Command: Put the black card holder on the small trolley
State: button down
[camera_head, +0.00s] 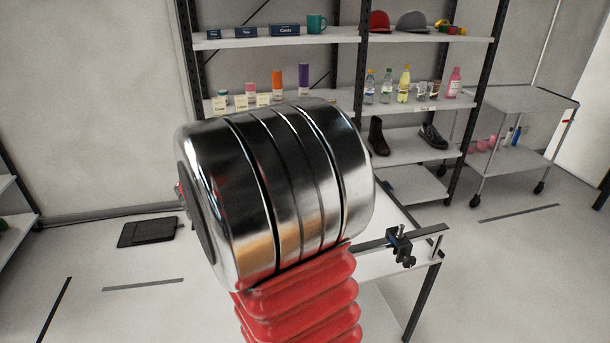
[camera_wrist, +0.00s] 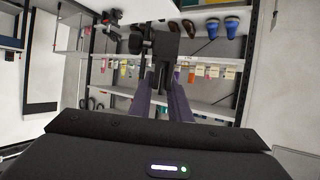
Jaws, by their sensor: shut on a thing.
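A black object, apparently the black card holder (camera_wrist: 167,46), shows in the wrist view as a dark block with a narrower part below. My gripper (camera_wrist: 163,82) is shut on that narrower part between its two purplish fingers. The head view shows neither the holder nor the gripper; my large metallic arm joint fills its middle. The small trolley (camera_head: 524,158) stands at the right in the head view, beside the shelving. Its top shelf looks empty and its lower shelf carries pink items and small bottles. The wrist view looks upside down.
A shelving rack (camera_head: 412,145) with bottles, caps, boxes and shoes stands behind my arm. A white table (camera_head: 375,262) with a black clamp (camera_head: 399,246) at its edge lies before it. A black flat object (camera_head: 150,231) is on the floor at left. Floor near the trolley looks clear.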

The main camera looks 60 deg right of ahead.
jog(key=w+a+n+t+y, duration=0.2)
jog(key=w+a+n+t, duration=0.1)
jog(key=w+a, duration=0.4)
jog(key=w+a+n+t+y, duration=0.15)
jog(key=w+a, duration=0.25)
jog(key=a, duration=0.6)
jog(key=w+a+n+t+y, duration=0.2)
jog(key=a+n, duration=0.1)
jog(key=a, duration=0.8)
jog(key=w+a+f+n+t+y, duration=0.1)
jog(key=w+a+n+t+y, duration=0.1)
jog(key=a, duration=0.9)
jog(key=shift+w+n+y, duration=0.5)
jog(key=shift+n+y, duration=0.15)
jog(key=shift+n, duration=0.1)
jog(key=shift+a, duration=0.1)
